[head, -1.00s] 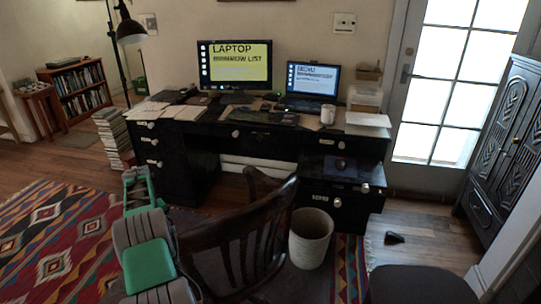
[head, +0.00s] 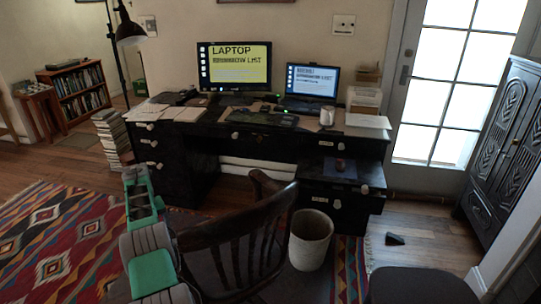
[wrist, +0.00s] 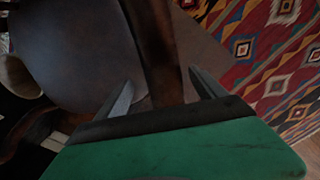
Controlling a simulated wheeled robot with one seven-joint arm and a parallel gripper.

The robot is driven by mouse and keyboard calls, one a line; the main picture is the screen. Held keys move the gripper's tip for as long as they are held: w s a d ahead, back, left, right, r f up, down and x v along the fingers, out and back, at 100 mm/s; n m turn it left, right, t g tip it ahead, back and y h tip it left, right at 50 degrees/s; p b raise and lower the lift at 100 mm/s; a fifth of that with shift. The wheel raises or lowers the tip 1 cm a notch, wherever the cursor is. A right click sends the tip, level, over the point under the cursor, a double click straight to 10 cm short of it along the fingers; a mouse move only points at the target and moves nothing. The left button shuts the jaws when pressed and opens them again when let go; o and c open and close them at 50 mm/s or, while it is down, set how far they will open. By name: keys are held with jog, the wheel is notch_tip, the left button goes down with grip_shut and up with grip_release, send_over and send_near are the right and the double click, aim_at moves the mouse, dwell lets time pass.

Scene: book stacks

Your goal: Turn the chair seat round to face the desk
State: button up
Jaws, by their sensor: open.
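The dark wooden chair (head: 236,243) stands in front of the desk (head: 255,143). Its slatted back is on my side and slants across the view, with the right end farther off. One armrest (head: 264,184) points towards the desk. The seat is mostly hidden behind the back in the head view; a smooth, rounded dark surface, apparently the seat (wrist: 75,45), shows in the wrist view. My gripper (wrist: 162,92) is open, its fingers on either side of a brown wooden bar of the chair (wrist: 158,45). I cannot tell whether they touch it.
A pale waste bin (head: 311,240) stands close to the chair's right. A dark round seat (head: 420,285) is at the lower right. A patterned rug (head: 60,235) covers the floor at left. A dark cabinet (head: 506,150) stands at the right wall.

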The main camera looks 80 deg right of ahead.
jog(key=o, duration=0.4)
notch_tip(320, 180, up, 10)
jog(key=p, duration=0.7)
jog(key=shift+r, duration=0.15)
